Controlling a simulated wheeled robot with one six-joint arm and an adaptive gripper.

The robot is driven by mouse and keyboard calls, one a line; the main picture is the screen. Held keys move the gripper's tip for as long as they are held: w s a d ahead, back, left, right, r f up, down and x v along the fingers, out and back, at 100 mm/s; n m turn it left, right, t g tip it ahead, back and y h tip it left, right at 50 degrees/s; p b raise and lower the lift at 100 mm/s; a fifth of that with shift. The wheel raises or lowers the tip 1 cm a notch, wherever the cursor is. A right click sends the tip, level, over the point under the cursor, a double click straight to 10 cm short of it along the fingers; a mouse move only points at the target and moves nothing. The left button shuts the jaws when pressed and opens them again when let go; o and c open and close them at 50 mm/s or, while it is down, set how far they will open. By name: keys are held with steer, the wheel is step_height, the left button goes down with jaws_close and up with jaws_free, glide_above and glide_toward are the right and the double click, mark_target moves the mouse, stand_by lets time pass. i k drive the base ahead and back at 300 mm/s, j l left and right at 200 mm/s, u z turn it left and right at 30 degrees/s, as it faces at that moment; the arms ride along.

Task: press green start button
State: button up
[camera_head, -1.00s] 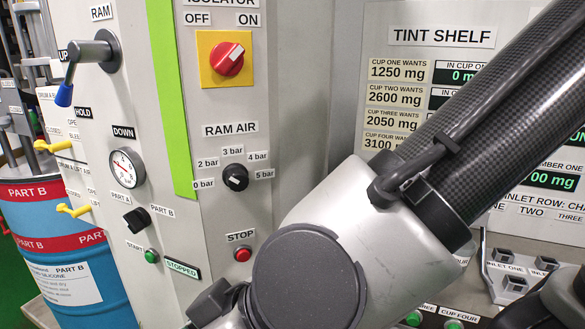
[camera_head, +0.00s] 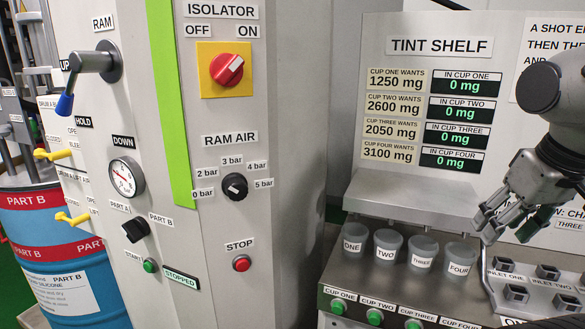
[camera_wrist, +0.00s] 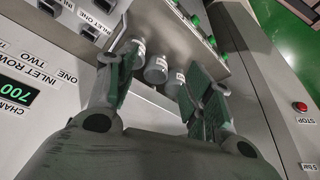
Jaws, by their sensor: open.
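The green start button (camera_head: 150,265) sits low on the grey cabinet, beside a partly visible START label (camera_head: 135,257). A STOPPED sign (camera_head: 181,278) is just right of it, and the red stop button (camera_head: 241,263) is further right. My gripper (camera_head: 492,222) is far to the right of the start button, in front of the tint shelf's right side near cup four. Its two fingers are spread and empty; they also show apart in the wrist view (camera_wrist: 160,68). The start button cannot be made out in the wrist view, but a red stop button (camera_wrist: 301,106) shows at its right.
The isolator knob (camera_head: 227,69) points toward ON. The ram air knob (camera_head: 235,186), the part selector (camera_head: 136,227) and the ram lever (camera_head: 88,67) stick out of the cabinet. Several cups, including cup one (camera_head: 354,240), stand on the shelf unit. Space before the cabinet front looks clear.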

mark_target(149, 268)
steer(key=u, duration=0.95)
